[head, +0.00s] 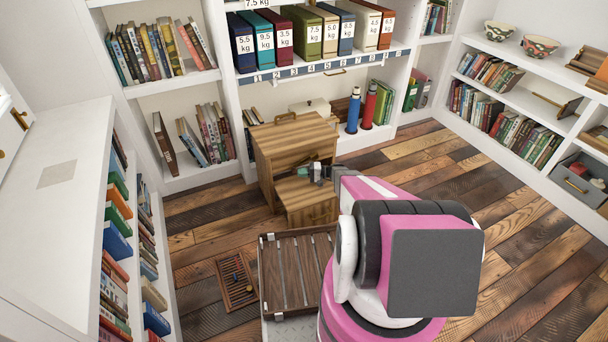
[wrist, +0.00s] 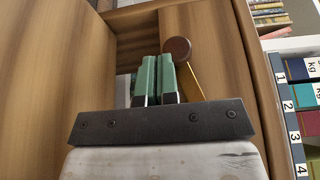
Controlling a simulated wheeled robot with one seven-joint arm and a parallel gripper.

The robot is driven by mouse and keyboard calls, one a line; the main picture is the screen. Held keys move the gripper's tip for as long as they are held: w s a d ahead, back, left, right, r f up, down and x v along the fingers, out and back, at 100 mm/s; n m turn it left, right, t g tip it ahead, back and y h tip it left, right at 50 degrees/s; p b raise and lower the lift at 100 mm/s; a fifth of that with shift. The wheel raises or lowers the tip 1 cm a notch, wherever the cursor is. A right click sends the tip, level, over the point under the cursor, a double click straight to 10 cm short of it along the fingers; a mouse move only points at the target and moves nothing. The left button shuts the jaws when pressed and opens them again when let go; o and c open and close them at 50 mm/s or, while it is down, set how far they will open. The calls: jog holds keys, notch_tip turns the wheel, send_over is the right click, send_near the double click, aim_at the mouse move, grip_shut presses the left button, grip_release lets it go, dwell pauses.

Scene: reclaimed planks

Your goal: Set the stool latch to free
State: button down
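The wooden step stool (head: 292,145) stands on the plank floor in front of the shelves, with a tall block and a lower step. My gripper (head: 315,172) is at the stool, just above the lower step. In the wrist view, the green fingers of my gripper (wrist: 158,75) are together, with nothing seen between them. The latch, a round brown knob (wrist: 178,48) on a brass-coloured lever (wrist: 189,84), is just right of the fingertips. The lever is partly hidden behind the right finger, and I cannot tell whether they touch. I see no latch markings.
A slatted wooden platform (head: 297,275) is in front of the stool, with a small brown tray (head: 237,281) to its left. A blue bottle (head: 353,111) and a red bottle (head: 369,107) stand behind the stool. Open floor lies to the right.

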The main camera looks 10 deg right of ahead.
jog(key=shift+a+r+y, duration=0.2)
jog(key=shift+a+y, duration=0.1)
jog(key=shift+y, duration=0.2)
jog(key=shift+s+a+r+m+y, duration=0.2)
jog(key=shift+r+m+y, duration=0.15)
jog(key=shift+m+y, duration=0.35)
jog(key=shift+r, duration=0.1)
